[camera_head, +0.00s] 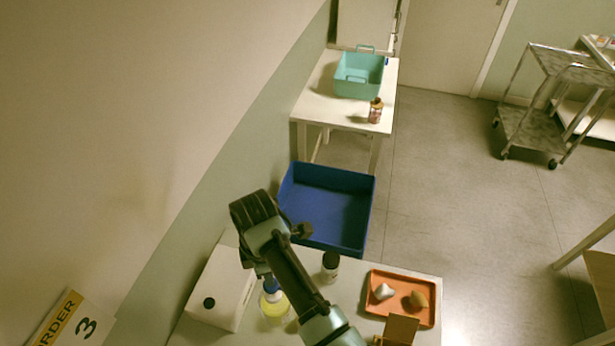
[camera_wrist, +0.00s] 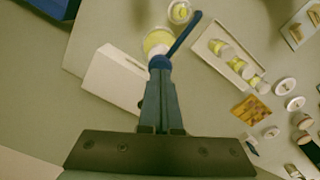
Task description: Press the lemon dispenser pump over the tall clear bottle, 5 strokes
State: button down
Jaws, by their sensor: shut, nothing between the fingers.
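The lemon dispenser (camera_head: 274,304) is a bottle of yellow liquid with a blue pump (camera_head: 271,286), on the near table partly behind my arm. In the wrist view the yellow dispenser (camera_wrist: 156,42) shows with its blue pump head and a long blue spout (camera_wrist: 186,32) pointing up and right. A round vessel with yellow inside (camera_wrist: 180,12) is at the spout's end; it looks like the receiving bottle seen from above. My gripper (camera_wrist: 160,76) is shut and empty, its fingertips over the pump head. I cannot tell whether they touch. The head view mostly hides the fingers.
A white box (camera_head: 217,288) stands left of the dispenser. A dark bottle (camera_head: 330,264) and an orange tray (camera_head: 374,312) with two small items are to the right. A blue bin (camera_head: 325,208) lies beyond the table. An order card (camera_head: 66,323) showing 3 is at lower left.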

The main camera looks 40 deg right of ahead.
jog(key=shift+s+f+b, duration=0.1)
jog(key=shift+f+b, duration=0.75)
jog(key=shift+f, duration=0.6)
jog(key=shift+r, duration=0.15)
jog(key=shift+r+p, duration=1.45)
jog(key=shift+p, duration=0.05)
jog(key=shift+f, duration=0.1)
